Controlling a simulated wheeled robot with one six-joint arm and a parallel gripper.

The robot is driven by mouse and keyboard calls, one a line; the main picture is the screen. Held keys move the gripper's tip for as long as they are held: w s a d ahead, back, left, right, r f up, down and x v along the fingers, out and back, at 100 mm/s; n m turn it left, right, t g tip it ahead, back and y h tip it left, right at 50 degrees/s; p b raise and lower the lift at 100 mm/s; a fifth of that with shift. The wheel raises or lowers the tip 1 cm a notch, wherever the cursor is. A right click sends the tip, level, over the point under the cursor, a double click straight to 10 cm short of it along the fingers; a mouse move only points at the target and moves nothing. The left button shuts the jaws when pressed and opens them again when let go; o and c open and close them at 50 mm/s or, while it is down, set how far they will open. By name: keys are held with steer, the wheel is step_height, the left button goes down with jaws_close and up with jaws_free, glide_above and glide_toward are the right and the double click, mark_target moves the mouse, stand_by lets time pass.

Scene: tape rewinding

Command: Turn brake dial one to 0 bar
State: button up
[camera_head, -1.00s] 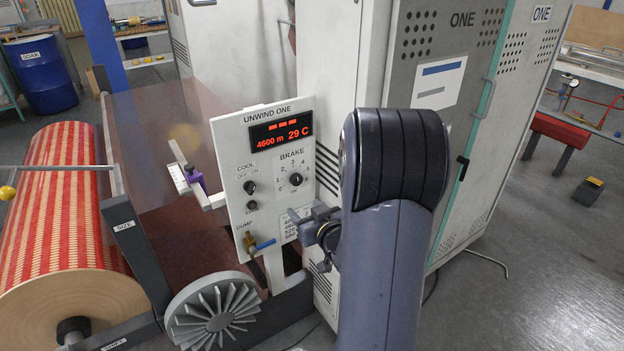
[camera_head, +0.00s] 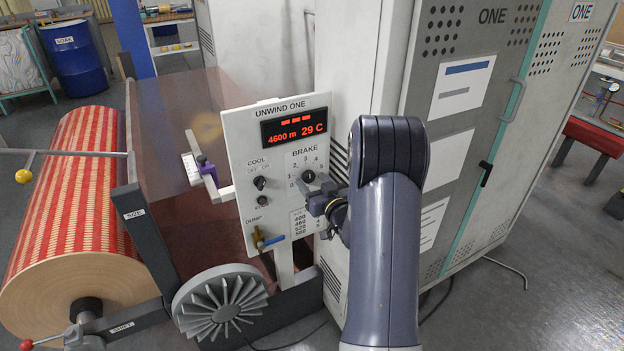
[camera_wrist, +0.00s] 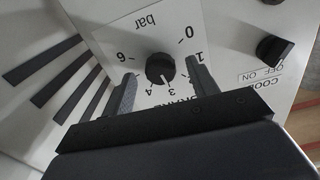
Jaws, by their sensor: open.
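The brake dial (camera_head: 308,176) is a black knob on the white UNWIND ONE panel (camera_head: 240,130), under the word BRAKE. In the wrist view, the dial (camera_wrist: 160,68) appears upside down, with its white mark pointing near 3, toward the 3–4 side. The 0 mark (camera_wrist: 189,42) and the word bar show beyond the knob. My gripper (camera_head: 314,197) is open at the panel, just below and right of the dial. In the wrist view, its fingers (camera_wrist: 160,72) stand on either side of the knob with gaps; contact is not visible.
A smaller COOL knob (camera_head: 260,183) sits left of the dial, also seen in the wrist view (camera_wrist: 274,50). The display (camera_head: 294,127) above reads 4600 m, 29 C. The DUMP valve's blue handle (camera_head: 272,241) is below. A grey cabinet (camera_head: 460,130) stands to the right.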

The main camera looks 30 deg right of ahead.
steer(key=shift+w, duration=0.6)
steer(key=c, duration=1)
